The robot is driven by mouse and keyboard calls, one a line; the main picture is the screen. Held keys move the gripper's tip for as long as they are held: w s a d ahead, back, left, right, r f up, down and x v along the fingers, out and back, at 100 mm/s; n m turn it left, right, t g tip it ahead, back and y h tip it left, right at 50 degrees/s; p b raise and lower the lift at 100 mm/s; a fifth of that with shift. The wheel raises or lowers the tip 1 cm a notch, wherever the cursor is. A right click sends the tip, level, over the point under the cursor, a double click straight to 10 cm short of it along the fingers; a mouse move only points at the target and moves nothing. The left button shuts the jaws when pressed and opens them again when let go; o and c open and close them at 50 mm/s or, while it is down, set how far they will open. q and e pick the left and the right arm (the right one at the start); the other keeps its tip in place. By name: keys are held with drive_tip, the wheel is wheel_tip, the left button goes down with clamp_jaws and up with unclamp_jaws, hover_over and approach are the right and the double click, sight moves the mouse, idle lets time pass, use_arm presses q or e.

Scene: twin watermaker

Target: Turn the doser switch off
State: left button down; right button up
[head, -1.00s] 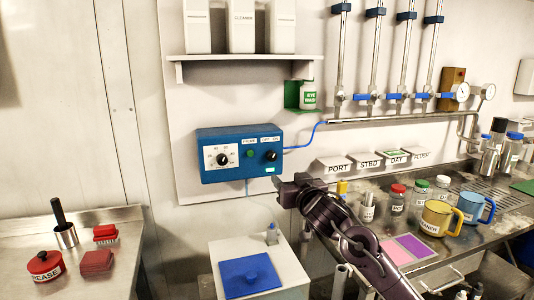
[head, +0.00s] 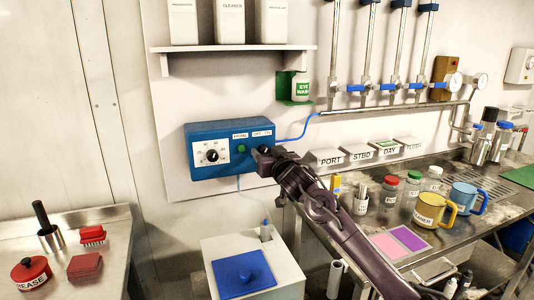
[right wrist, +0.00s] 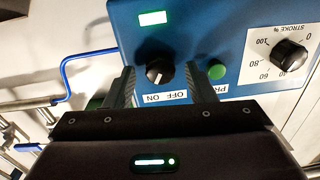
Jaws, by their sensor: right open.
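The blue doser box (head: 225,169) hangs on the wall in the head view. Its black OFF/ON switch knob (right wrist: 159,72) shows upside down in the right wrist view, and its white mark appears to point toward the ON side of the label (right wrist: 160,97). My right gripper (head: 267,154) is at the box's right end; in the right wrist view (right wrist: 161,76) its open fingers stand on either side of the knob. I cannot tell whether they touch it. The gripper partly hides the knob in the head view. My left gripper is not in view.
A green button (right wrist: 217,70) and the stroke dial (right wrist: 289,54) are beside the switch. A lit green display (right wrist: 153,18) is on the box. A blue hose (head: 298,133) leaves its right side. The bench (head: 446,238) below right holds jars and mugs.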

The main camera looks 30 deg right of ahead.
drive_tip(key=c, duration=1)
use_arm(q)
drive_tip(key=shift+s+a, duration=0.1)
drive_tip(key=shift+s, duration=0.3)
use_arm(e)
drive_tip(key=shift+n, duration=1.5)
drive_tip(key=n, duration=0.2)
drive_tip(key=shift+n, duration=0.4)
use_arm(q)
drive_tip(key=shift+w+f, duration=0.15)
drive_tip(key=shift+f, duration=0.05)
use_arm(e)
drive_tip(key=n, duration=0.5)
drive_tip(key=shift+a+n, duration=0.1)
drive_tip(key=shift+n, duration=0.3)
